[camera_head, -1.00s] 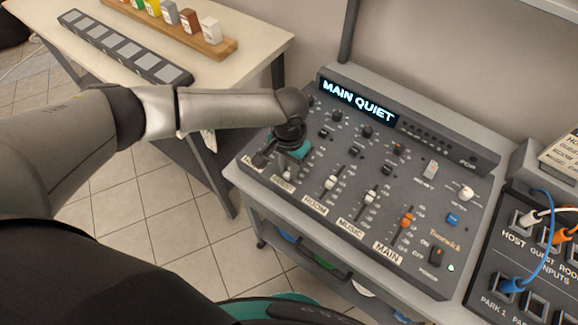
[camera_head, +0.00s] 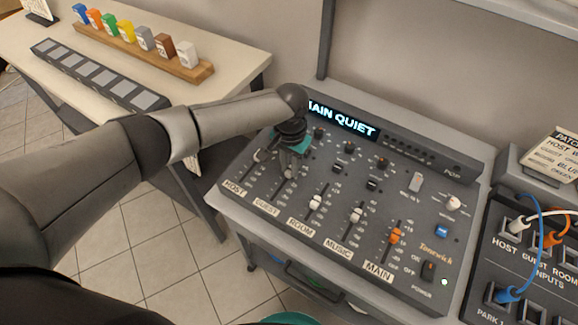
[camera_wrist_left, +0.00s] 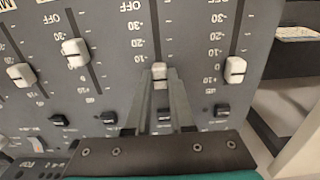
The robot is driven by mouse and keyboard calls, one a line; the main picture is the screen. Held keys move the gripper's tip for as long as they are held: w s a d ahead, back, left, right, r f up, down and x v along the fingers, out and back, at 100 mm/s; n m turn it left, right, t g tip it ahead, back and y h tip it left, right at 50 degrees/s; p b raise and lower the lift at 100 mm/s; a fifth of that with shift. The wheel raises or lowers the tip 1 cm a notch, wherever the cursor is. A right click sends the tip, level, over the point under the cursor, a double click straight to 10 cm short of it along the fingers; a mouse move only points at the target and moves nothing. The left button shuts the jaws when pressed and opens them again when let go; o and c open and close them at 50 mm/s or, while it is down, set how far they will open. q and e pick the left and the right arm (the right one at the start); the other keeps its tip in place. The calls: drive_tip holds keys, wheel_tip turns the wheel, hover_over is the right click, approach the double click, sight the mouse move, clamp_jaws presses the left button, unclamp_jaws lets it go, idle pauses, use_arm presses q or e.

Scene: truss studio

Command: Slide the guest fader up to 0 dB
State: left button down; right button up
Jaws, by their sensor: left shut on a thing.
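The grey mixer (camera_head: 330,255) has a row of labelled faders. My left gripper (camera_head: 288,166) reaches down over the guest column, above the GUEST label (camera_head: 267,207). It is shut on the guest fader's pale cap (camera_wrist_left: 160,70), which sits between the two fingertips in the left wrist view. There the scale runs upside down, with OFF at the top. The guest cap is about level with the neighbouring host cap (camera_wrist_left: 236,70), near the 0 mark; its exact reading is partly hidden by the fingers. My right gripper is out of view.
The room fader (camera_head: 315,203), music fader (camera_head: 356,215) and orange main fader (camera_head: 395,236) stand to the right. The mixer's display (camera_head: 342,118) reads "MAIN QUIET", partly covered by my arm. A patch panel (camera_head: 520,255) with cables is at right. A side table (camera_head: 235,70) stands left.

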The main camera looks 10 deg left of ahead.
sight(290, 170)
use_arm(q)
drive_tip(key=c, duration=0.8)
unclamp_jaws()
drive_tip(key=shift+o, duration=0.2)
wheel_tip(290, 170, up, 15)
drive_tip(key=p, duration=0.2)
drive_tip(key=shift+r, duration=0.15)
